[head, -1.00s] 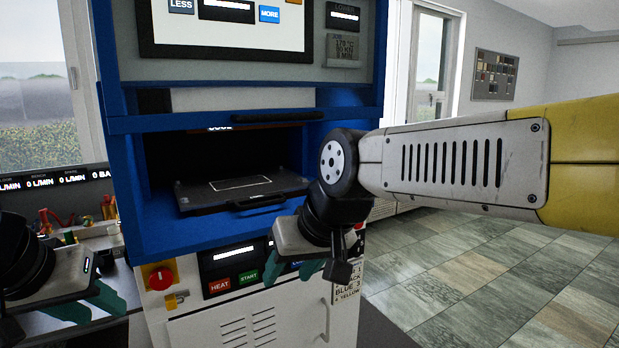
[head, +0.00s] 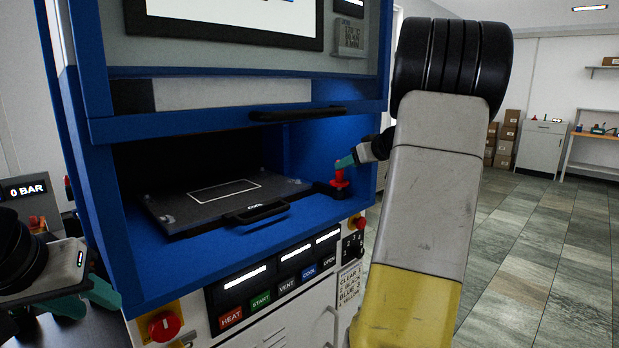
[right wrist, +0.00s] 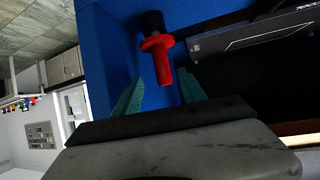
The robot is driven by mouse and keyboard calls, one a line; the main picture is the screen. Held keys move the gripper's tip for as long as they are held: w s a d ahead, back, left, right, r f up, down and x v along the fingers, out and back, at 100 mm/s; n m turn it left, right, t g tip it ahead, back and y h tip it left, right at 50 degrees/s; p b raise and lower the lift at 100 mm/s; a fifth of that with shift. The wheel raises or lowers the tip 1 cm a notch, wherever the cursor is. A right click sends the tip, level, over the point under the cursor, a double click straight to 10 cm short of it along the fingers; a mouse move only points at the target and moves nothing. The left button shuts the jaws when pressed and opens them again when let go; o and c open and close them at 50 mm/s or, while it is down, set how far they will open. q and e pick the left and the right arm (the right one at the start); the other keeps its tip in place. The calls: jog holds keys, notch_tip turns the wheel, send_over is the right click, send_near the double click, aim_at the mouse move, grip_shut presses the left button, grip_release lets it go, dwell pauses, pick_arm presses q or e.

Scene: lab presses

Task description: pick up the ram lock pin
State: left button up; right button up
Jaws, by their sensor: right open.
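The ram lock pin (head: 340,179) is red with a wide flange and stands in a dark socket on the blue ledge of the press, right of the platen. In the right wrist view the red pin (right wrist: 160,60) lies between the open teal fingers of my right gripper (right wrist: 157,95), apart from both. In the head view my right gripper (head: 346,162) reaches the pin from the right, partly hidden behind my forearm. My left gripper (head: 95,298) is at the lower left, away from the press opening; its teal fingers show, but their gap is unclear.
A black platen (head: 228,200) with a front handle lies in the press opening. The blue press frame (head: 95,190) and a raised door with a black handle (head: 297,114) surround it. Below are labelled buttons and a red knob (head: 164,326). Open floor lies to the right.

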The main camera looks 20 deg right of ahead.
aim_at(339, 180)
jog(key=x, duration=0.7)
jog(key=shift+w+a+r, duration=0.15)
jog(key=shift+w+a, duration=0.15)
grip_shut()
